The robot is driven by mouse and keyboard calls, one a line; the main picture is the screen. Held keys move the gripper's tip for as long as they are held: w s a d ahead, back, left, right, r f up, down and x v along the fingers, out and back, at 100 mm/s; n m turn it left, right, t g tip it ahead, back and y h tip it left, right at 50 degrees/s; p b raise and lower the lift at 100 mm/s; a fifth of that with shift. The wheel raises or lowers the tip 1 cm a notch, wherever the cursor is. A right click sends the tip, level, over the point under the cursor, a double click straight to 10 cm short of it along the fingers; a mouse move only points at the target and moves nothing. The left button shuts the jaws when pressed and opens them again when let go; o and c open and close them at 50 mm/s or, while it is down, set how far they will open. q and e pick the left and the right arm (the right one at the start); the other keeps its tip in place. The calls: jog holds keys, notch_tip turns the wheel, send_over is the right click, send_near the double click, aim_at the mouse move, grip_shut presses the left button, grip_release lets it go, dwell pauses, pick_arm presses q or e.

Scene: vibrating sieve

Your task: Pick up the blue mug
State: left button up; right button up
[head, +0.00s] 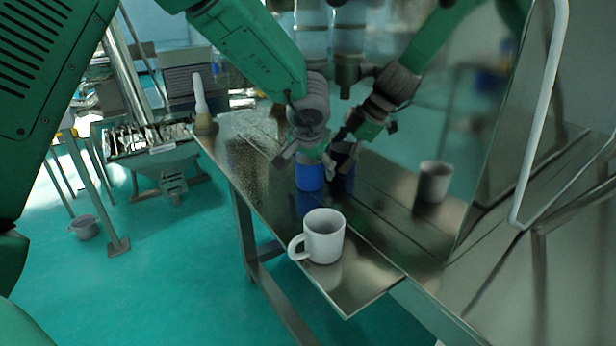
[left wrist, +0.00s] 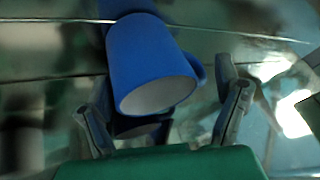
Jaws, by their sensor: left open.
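The blue mug (head: 309,178) stands on the metal table, its top partly hidden by my left gripper (head: 306,162). In the left wrist view the blue mug (left wrist: 148,55) shows its pale inside, with its handle on the right. My left gripper (left wrist: 162,100) is open there, one finger on each side of the mug's opening, and I see no clear grip on it. My right gripper is not in view; the second arm in the head view appears to be a reflection in the shiny panel.
A white mug (head: 324,237) stands closer on the metal table (head: 352,287), its handle to the left. A shiny upright panel (head: 455,130) borders the table on the right and mirrors the mugs. A pale bottle-like object (head: 201,100) stands at the table's far left corner.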

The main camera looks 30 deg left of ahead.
pick_arm(q)
jog(key=shift+w+a+r, duration=0.1)
jog(key=shift+w+a, duration=0.05)
jog(key=shift+a, duration=0.35)
jog(key=shift+d+r, duration=0.2)
jog(key=shift+d, duration=0.65)
jog(key=c, duration=0.5)
jog(key=shift+d+r, duration=0.1)
jog(key=shift+d, duration=0.1)
jog(key=c, duration=0.7)
jog(key=shift+s+a+f, duration=0.2)
jog(key=shift+s+a, duration=0.05)
jog(key=shift+a, duration=0.2)
jog(key=shift+c, duration=1)
